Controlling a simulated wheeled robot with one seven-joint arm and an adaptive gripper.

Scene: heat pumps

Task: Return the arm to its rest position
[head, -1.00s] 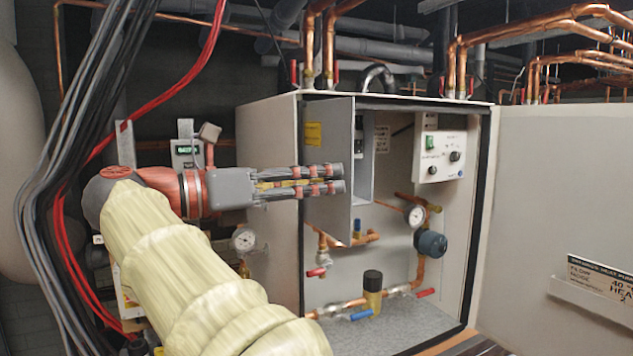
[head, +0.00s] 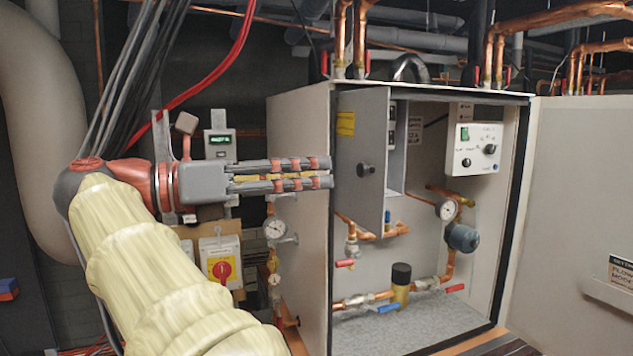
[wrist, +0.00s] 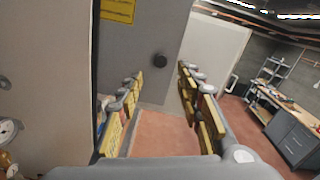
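My arm reaches across the left of the head view, in a pale cream sleeve with a red and grey wrist. My gripper (head: 330,173) points right in front of the cabinet's left side, its tips near the grey inner door's edge in the picture. In the wrist view my gripper (wrist: 160,76) has its fingers well apart with nothing between them. The grey inner door (head: 362,205) stands ajar, and its black knob (head: 366,169) is clear of the fingers. The knob also shows beyond the fingertips in the wrist view (wrist: 159,60).
The heat pump cabinet (head: 305,215) is open, its large outer door (head: 580,190) swung right. A workbench (wrist: 290,125) stands far right in the wrist view.

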